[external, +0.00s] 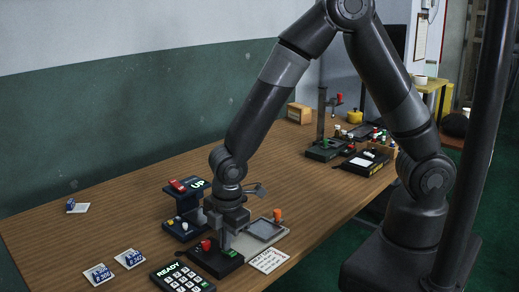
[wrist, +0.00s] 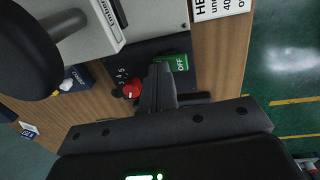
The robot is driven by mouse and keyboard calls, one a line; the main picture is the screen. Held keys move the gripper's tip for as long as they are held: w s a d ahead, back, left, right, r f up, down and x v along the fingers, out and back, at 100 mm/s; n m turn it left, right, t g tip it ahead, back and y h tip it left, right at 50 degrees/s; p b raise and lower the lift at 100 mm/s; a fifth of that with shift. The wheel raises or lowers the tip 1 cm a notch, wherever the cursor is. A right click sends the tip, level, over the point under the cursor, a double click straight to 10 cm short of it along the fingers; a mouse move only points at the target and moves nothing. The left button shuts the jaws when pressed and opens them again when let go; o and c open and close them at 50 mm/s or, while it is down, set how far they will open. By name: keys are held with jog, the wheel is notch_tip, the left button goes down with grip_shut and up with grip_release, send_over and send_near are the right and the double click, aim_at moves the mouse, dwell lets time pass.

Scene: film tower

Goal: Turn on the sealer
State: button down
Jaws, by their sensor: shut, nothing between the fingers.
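The sealer has a black front panel (external: 213,262) with a red knob (external: 206,245) and a green switch (external: 232,254). In the wrist view the green switch (wrist: 178,63) reads OFF, and the red knob (wrist: 131,90) sits by the numbers 3, 4, 5. The sealer's pale grey body (wrist: 150,22) is above the panel in that view. My gripper (external: 225,248) points down over the panel, between knob and switch. In the wrist view my gripper (wrist: 160,70) is shut and empty, its tips beside the switch's left edge. I cannot tell whether they touch it.
A keypad reading READY (external: 182,279) lies in front of the sealer. A dark device showing UP (external: 184,190) stands behind left. A printed card (external: 268,261) lies to the right. Small blue-and-white items (external: 129,259) lie left. Bare tabletop (external: 105,222) is at the left.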

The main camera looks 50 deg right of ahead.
aim_at(232, 252)
jog(key=shift+s+f, duration=0.1)
jog(key=shift+s, duration=0.75)
jog(key=shift+r, duration=0.25)
notch_tip(232, 252, up, 14)
jog(key=s, duration=0.2)
jog(key=shift+f, duration=0.15)
jog(key=shift+w, duration=0.15)
jog(key=shift+w, duration=0.65)
